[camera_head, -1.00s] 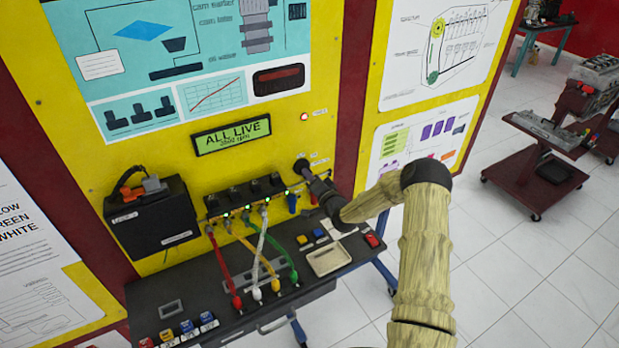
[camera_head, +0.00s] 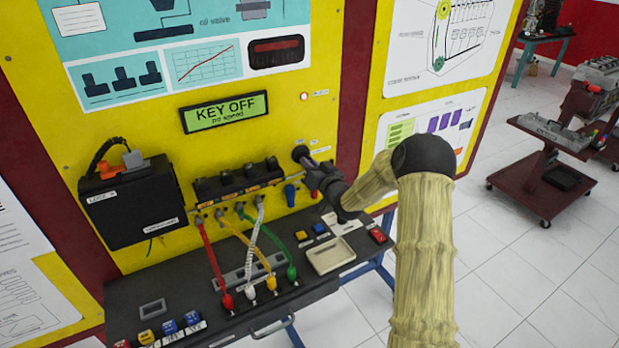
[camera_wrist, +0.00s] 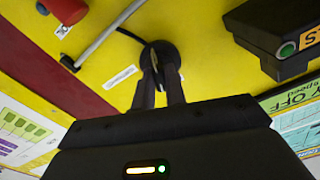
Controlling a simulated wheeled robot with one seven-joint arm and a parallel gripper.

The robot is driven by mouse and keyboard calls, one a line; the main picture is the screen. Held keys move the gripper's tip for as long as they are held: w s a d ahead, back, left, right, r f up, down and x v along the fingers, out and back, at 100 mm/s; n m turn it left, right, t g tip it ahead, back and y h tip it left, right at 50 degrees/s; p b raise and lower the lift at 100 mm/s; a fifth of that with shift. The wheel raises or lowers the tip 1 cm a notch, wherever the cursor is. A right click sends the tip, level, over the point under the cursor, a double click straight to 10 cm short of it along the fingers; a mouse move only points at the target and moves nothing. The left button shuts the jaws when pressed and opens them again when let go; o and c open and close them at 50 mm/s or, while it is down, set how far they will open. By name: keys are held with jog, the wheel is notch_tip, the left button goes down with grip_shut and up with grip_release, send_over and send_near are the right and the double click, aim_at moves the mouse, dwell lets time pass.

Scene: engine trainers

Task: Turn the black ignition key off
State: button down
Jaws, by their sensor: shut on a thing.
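The black ignition switch (camera_head: 300,153) is a round black fitting on the yellow panel, right of the coil row. It also shows in the wrist view (camera_wrist: 168,50). My gripper (camera_head: 309,165) is at the switch, and in the wrist view my gripper's fingers (camera_wrist: 158,80) are closed together on the black key at its face. The key itself is mostly hidden between the fingers. The green display (camera_head: 225,111) above reads "KEY OFF" with a smaller line under it.
The coil row (camera_head: 238,182) with red, yellow, white and green leads is left of my gripper. A black box (camera_head: 132,208) hangs further left. The bench top (camera_head: 200,285) with buttons and a small tray (camera_head: 330,256) lies below. A red cart (camera_head: 545,175) stands at right.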

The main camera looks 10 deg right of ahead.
jog(key=n+b, duration=0.4)
jog(key=b, duration=0.2)
jog(key=shift+f, duration=0.15)
dwell(0.3)
jog(key=c, duration=1.4)
grip_release()
jog(key=shift+c, duration=0.2)
jog(key=b+v, duration=0.4)
jog(key=v, duration=1.3)
jog(key=shift+s, duration=0.2)
